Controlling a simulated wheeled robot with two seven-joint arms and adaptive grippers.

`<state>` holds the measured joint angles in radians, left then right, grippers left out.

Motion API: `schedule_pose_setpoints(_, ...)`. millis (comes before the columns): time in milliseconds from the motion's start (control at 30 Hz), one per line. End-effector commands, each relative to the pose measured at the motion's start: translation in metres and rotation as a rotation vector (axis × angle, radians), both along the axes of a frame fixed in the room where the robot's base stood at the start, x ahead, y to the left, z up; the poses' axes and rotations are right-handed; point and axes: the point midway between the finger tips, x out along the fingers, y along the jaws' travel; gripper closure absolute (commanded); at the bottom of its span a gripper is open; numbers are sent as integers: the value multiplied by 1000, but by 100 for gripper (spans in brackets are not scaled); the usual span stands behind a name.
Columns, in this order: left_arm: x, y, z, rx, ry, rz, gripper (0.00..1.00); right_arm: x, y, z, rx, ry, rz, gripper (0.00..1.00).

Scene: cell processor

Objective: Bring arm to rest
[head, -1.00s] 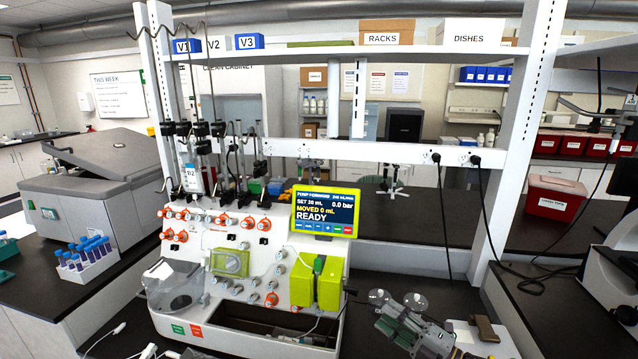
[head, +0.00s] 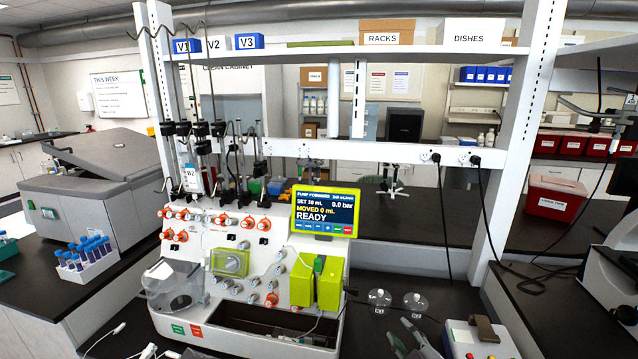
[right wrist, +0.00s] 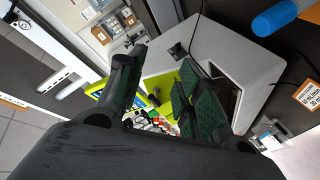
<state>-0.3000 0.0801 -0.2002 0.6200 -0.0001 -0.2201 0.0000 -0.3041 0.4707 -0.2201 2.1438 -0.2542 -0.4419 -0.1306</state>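My right gripper (head: 402,330) shows at the bottom edge of the head view, right of the white cell processor (head: 190,290). Its two dark fingers stand apart with nothing between them. In the right wrist view the open fingers (right wrist: 160,85) show large, with the pale processor housing (right wrist: 235,50) and its yellow-green parts beyond. Most of my right arm is outside the head view. My left gripper is not in view.
Two clear round dishes (head: 380,298) lie on the dark bench just behind the right gripper. A pale box with coloured buttons (head: 480,340) stands to its right. A shelf upright (head: 520,130) and hanging black cables rise behind. A tube rack (head: 85,270) stands at the left.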

Motion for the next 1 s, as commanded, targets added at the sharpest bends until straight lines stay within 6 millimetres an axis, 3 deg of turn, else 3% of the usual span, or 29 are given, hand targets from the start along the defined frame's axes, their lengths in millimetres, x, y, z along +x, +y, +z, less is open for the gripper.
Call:
schedule_pose_setpoints(467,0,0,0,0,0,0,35,-62,-15,-49,175,376,-251,65)
schedule_pose_setpoints(1000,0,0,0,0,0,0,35,-168,-12,-85,332,821,-469,65)
